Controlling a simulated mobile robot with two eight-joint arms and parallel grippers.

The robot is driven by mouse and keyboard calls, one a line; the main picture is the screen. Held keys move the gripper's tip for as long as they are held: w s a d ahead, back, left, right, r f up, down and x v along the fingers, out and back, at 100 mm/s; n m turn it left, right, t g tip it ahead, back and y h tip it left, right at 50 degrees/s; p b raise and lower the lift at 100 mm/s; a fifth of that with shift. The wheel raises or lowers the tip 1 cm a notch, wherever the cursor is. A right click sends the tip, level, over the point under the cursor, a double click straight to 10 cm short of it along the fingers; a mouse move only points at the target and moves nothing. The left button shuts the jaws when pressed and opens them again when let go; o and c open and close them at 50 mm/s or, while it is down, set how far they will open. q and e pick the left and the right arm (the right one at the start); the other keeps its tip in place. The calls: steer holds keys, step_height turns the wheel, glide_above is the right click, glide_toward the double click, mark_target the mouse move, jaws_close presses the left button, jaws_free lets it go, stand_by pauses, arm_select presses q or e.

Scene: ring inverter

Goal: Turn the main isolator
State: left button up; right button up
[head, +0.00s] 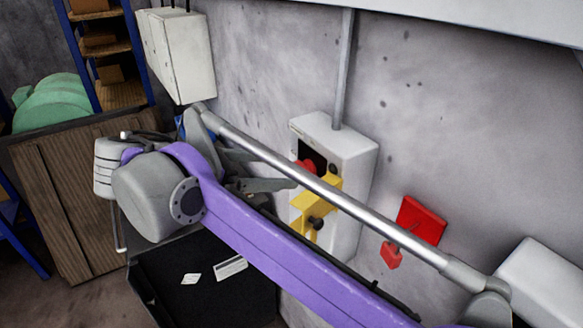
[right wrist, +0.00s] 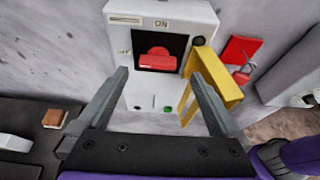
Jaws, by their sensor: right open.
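The isolator is a white box (head: 352,158) on the wall; it also shows in the right wrist view (right wrist: 120,22). Its red rotary handle (right wrist: 158,59) sits on a black panel below a label that seems to read "ON". In the head view the handle (head: 306,166) is partly hidden by my arm. A yellow bracket (right wrist: 218,78) sticks out at the box's right side. My right gripper (right wrist: 159,76) is open and empty, its fingers spread to either side below the handle, apart from it. In the head view this gripper (head: 274,172) is left of the box. My left gripper is not in view.
A red plate (head: 424,218) with a red hanging piece (head: 390,254) is on the wall right of the isolator. A white box (head: 545,280) is further right. A grey cabinet (head: 185,50) hangs at the left. A black surface (head: 200,255) lies below my right arm.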

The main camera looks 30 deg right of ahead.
mark_target(301, 169)
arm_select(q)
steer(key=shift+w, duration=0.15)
arm_select(e)
steer(key=shift+x, duration=2.55)
steer(key=shift+w, duration=0.2)
steer(key=c, duration=1.2)
steer(key=shift+c, duration=0.2)
